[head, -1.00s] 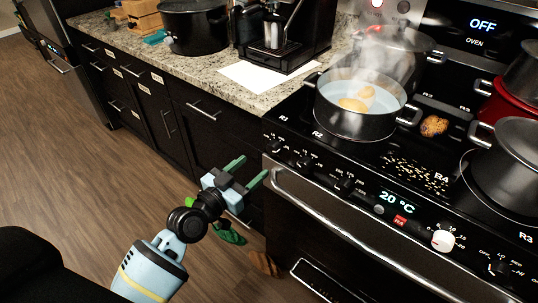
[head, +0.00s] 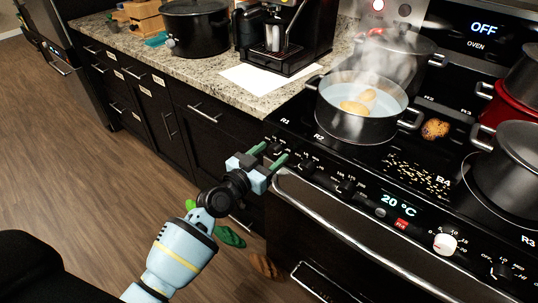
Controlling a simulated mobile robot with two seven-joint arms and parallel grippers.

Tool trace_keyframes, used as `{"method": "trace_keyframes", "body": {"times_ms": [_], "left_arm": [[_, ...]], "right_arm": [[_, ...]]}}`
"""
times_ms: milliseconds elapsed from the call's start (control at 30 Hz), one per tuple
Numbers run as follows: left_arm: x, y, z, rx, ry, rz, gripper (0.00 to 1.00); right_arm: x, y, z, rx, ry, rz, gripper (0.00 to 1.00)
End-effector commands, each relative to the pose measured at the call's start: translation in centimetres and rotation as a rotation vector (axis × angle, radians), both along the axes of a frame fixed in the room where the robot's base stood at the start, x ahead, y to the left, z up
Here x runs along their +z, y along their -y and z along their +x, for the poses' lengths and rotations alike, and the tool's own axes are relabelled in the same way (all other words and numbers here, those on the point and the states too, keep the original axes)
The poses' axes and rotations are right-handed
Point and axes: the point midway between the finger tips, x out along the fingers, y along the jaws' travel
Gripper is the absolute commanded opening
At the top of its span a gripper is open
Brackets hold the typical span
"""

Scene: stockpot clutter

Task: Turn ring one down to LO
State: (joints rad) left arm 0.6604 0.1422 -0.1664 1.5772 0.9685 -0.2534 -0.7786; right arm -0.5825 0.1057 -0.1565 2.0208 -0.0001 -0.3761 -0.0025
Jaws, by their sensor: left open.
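The stove (head: 330,165) has a ring label R1 at its left front edge, and R2 beside it. Black knobs run along its front panel; the leftmost knob (head: 278,142) is near the R1 label, and a second knob (head: 305,163) is to its right. Their settings are too small to read. My left gripper (head: 273,153) is open, its two green fingers pointing at the panel's left end by the leftmost knob. I cannot tell whether they touch it. A steaming pot (head: 350,128) with pale lumps in water stands by the R2 label. My right gripper is not in view.
A white knob (head: 444,244) and a display reading 20 °C (head: 398,200) are further right on the panel. The oven handle (head: 350,235) runs below. A grey pot (head: 515,160) stands at the right. Crumbs (head: 415,175) and a brown lump (head: 435,129) lie on the cooktop.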

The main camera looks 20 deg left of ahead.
Motion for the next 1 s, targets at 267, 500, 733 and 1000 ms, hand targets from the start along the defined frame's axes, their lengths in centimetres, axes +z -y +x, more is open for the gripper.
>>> {"method": "trace_keyframes", "body": {"times_ms": [267,500,733,1000], "left_arm": [[0.02,0.0,0.01,0.0,0.0,0.0,0.48],[0.02,-0.01,-0.01,0.0,0.0,0.0,0.17],[0.01,-0.02,0.0,0.0,-0.004,-0.011,0.14],[0.02,-0.05,0.01,0.0,-0.042,-0.117,0.14]], "right_arm": [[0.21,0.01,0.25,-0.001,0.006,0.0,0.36],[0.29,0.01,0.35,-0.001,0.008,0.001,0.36],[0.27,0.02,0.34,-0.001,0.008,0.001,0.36],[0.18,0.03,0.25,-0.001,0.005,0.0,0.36]]}}
